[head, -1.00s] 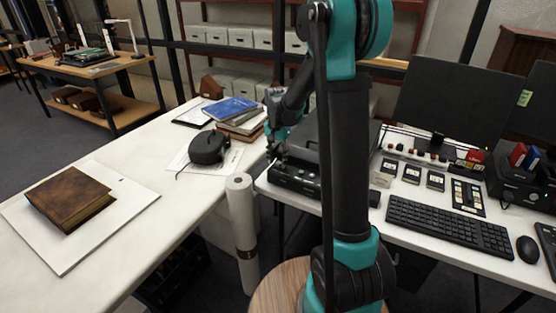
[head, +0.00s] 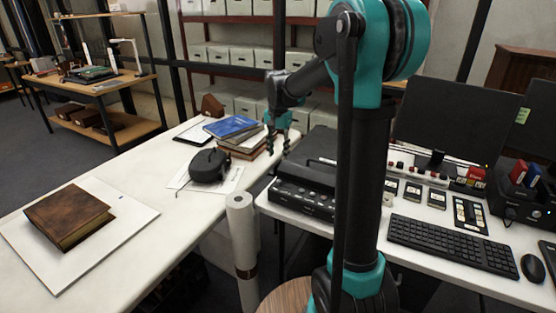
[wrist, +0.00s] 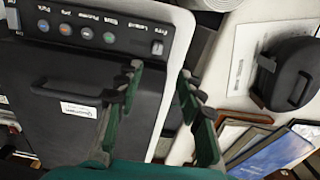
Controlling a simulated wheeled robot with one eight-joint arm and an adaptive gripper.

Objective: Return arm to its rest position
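My gripper (head: 278,143) hangs at the end of my teal and black arm, above the gap between the left table and the right desk. In the wrist view, my gripper (wrist: 160,95) has its two green fingers spread apart with nothing between them. Below it in that view are a black device with a row of buttons (wrist: 85,85) and the table edge. In the head view, the device (head: 305,190) stands at the left end of the desk, beside and below my gripper.
A stack of books (head: 240,140), a black case (head: 207,165) and a brown book on a white board (head: 125,222) lie on the left table. A white paper roll (head: 242,235) stands between the tables. Monitors, a keyboard (head: 450,243) and a mouse (head: 533,268) fill the desk.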

